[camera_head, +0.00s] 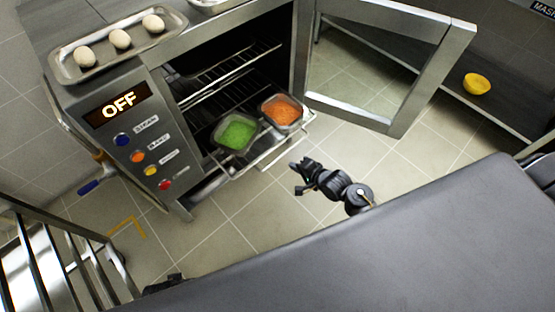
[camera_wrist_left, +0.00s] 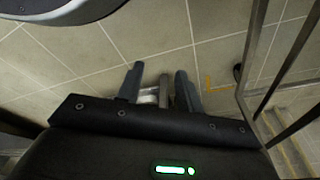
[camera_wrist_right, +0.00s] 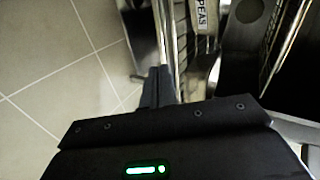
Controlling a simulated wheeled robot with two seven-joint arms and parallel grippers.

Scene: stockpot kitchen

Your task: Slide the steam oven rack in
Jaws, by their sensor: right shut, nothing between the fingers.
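The steam oven (camera_head: 190,165) stands at the left with its door (camera_head: 385,115) swung wide open and its display reading OFF. A wire rack (camera_head: 272,158) sticks partly out of the oven's lower opening. It bears a pan of green food (camera_head: 236,133) and a pan of orange food (camera_head: 283,111). My right gripper (camera_head: 297,178) is shut and empty, just in front of the rack's outer edge. In the right wrist view its closed fingers (camera_wrist_right: 159,84) are close to a rack bar; contact is unclear. My left gripper (camera_wrist_left: 158,82) is open over the floor, away from the rack.
A metal tray with several egg-like white items (camera_head: 120,40) sits on top of the oven. A yellow bowl (camera_head: 477,83) is on a shelf at the right. A metal railed frame (camera_head: 60,255) stands at lower left. Tiled floor before the oven is clear.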

